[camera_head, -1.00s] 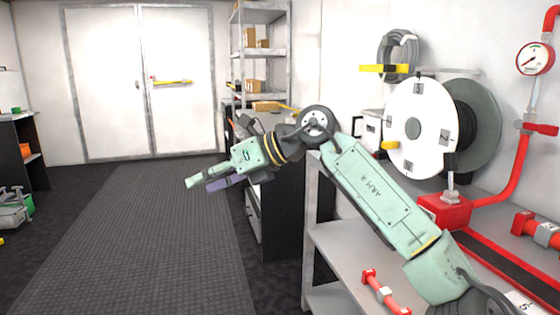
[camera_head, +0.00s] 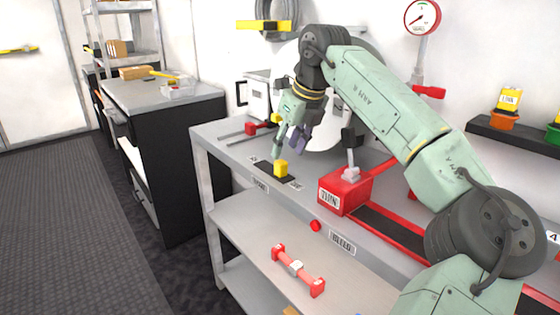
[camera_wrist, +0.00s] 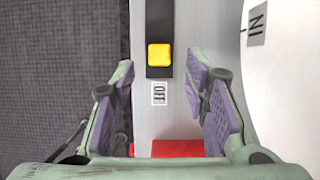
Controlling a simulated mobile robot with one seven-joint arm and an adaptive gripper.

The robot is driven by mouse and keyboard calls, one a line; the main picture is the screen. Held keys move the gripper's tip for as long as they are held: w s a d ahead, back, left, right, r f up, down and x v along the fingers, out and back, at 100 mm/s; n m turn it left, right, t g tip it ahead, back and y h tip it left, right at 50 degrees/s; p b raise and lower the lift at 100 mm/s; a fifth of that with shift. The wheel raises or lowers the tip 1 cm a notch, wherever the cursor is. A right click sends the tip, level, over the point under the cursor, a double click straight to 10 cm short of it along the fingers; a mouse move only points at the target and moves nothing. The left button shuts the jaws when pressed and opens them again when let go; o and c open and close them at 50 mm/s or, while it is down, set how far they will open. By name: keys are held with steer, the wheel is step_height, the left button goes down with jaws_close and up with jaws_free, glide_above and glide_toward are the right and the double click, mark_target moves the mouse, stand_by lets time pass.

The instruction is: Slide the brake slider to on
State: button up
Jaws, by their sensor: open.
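The brake slider is a yellow knob (camera_head: 281,169) on a short black track (camera_head: 262,168) set in the grey bench top. In the wrist view the yellow knob (camera_wrist: 159,54) sits at the track's lower end, close to the OFF label (camera_wrist: 158,93). The black track (camera_wrist: 159,18) runs upward from it, and its far end is out of that view. My gripper (camera_head: 287,148) points down just above the knob. In the wrist view my gripper (camera_wrist: 161,78) is open and empty, its fingers either side of the knob's line, with no visible contact.
A red box with an upright lever (camera_head: 345,190) stands right of the slider. The white hose reel (camera_head: 325,125) is close behind my gripper; its disc (camera_wrist: 290,70) fills the right of the wrist view. A red-knobbed slider (camera_head: 252,128) lies left. The lower shelf (camera_head: 245,225) holds a red-ended fitting.

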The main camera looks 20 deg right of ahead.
mark_target(281, 162)
steer(key=x, duration=0.6)
steer(key=shift+w, duration=0.1)
steer(key=shift+c, duration=0.2)
jaws_close()
steer(key=shift+a, duration=0.1)
stand_by(0.4)
